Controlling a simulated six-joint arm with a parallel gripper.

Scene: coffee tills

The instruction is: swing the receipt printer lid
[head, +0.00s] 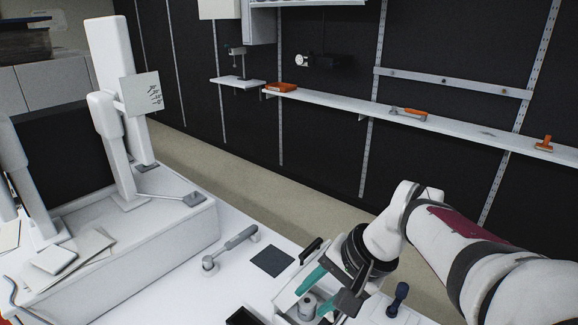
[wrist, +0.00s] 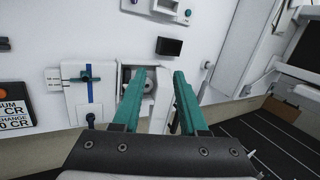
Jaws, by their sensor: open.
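My gripper (head: 308,302) is open, with two teal fingers pointing down over an open white housing on the counter, which I take to be the receipt printer (head: 284,299). In the wrist view my gripper (wrist: 158,74) reaches across the printer (wrist: 125,76), the left finger over its opening and the right finger beside its right side. A grey roll (wrist: 148,84) shows inside; it also shows in the head view (head: 307,306). Nothing is held between the fingers. I cannot make out the lid clearly; the fingers and wrist hide part of the housing.
A dark square pad (head: 272,261) and a grey handled tool (head: 230,248) lie on the counter to the left. A dark blue knobbed object (head: 398,298) stands to the right. A white box with a blue stripe (wrist: 80,96) is left of the printer in the wrist view.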

